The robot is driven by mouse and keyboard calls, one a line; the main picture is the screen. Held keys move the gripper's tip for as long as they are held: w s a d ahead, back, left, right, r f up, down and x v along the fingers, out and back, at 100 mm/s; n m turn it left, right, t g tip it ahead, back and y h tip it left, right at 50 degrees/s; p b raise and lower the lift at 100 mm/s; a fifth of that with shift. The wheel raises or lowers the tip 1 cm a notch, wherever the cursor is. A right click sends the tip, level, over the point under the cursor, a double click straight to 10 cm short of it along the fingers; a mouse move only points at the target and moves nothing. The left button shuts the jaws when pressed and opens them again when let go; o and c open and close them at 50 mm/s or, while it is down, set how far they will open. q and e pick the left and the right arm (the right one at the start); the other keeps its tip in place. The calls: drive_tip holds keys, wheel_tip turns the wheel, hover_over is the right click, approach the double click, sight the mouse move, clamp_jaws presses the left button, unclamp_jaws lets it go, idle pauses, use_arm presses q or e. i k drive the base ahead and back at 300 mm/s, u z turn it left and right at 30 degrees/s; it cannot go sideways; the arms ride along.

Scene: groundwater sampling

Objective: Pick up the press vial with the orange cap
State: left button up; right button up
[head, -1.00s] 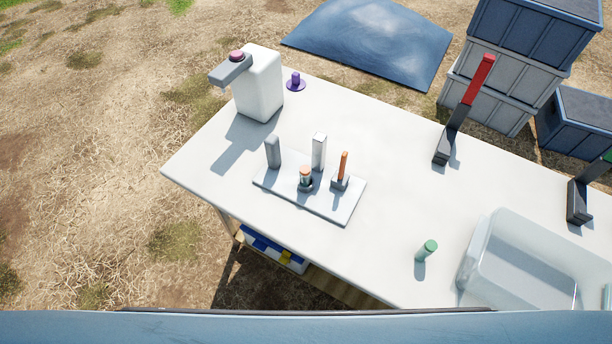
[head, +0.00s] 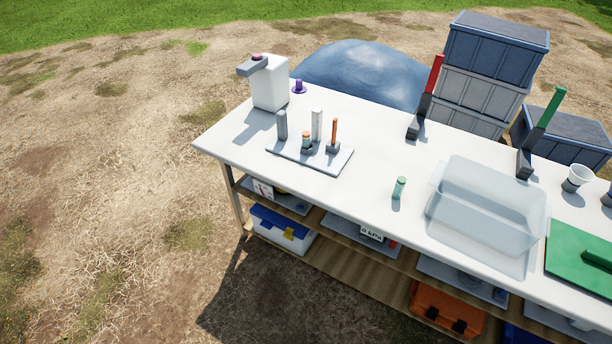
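The press vial with the orange cap (head: 306,138) is small and stands upright in a dark holder on a light grey base plate (head: 324,162). The plate lies on the white table toward its left end. Two grey posts rise beside the vial, a darker one (head: 282,125) to its left and a pale one (head: 317,124) behind it. A thin orange stick (head: 335,130) stands in a dark block to its right. Neither of my grippers is in view.
A white dispenser (head: 271,85) stands at the back left. A green-capped vial (head: 399,187) stands near the front edge, beside a clear bin (head: 488,210). Red-handled (head: 433,82) and green-handled (head: 547,112) tools stand behind. Shelves below hold boxes. The front left tabletop is clear.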

sight(306, 135)
drive_tip(key=u, duration=0.8)
drive_tip(key=i, duration=0.75)
drive_tip(key=z, duration=0.5)
